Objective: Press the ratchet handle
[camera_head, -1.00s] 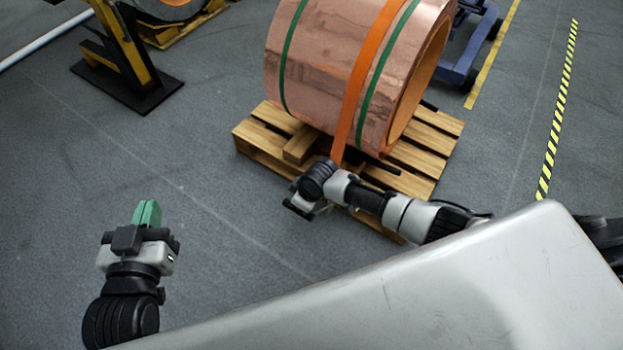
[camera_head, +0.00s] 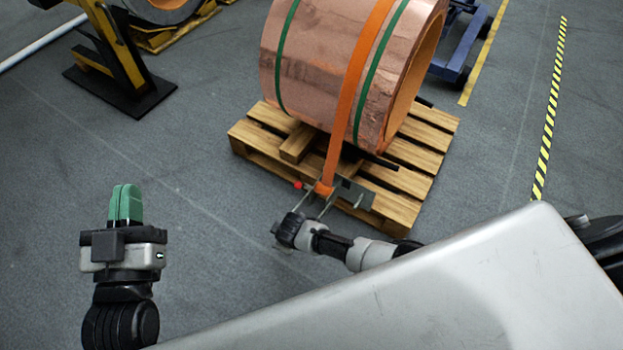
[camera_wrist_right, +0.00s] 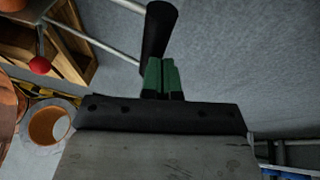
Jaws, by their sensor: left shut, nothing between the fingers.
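The ratchet (camera_head: 345,190) is a grey metal plate with thin rods and a red knob (camera_head: 297,185), at the pallet's near edge on the orange strap (camera_head: 345,110). In the right wrist view the red knob (camera_wrist_right: 40,65) is at upper left, and a black handle grip (camera_wrist_right: 158,35) on a metal rod stands at the green fingertips of my right gripper (camera_wrist_right: 162,72). These fingers are close together, at or touching the grip; exact contact is unclear. In the head view the right fingers are hard to make out. My left gripper (camera_head: 125,190) is shut and empty, far left of the ratchet.
A copper foil coil (camera_head: 320,75) with green bands lies on a wooden pallet (camera_head: 410,205). A yellow-and-black stand (camera_head: 120,60) is at upper left, a blue cart (camera_head: 455,60) at upper right. Grey floor is clear between my left gripper and the pallet.

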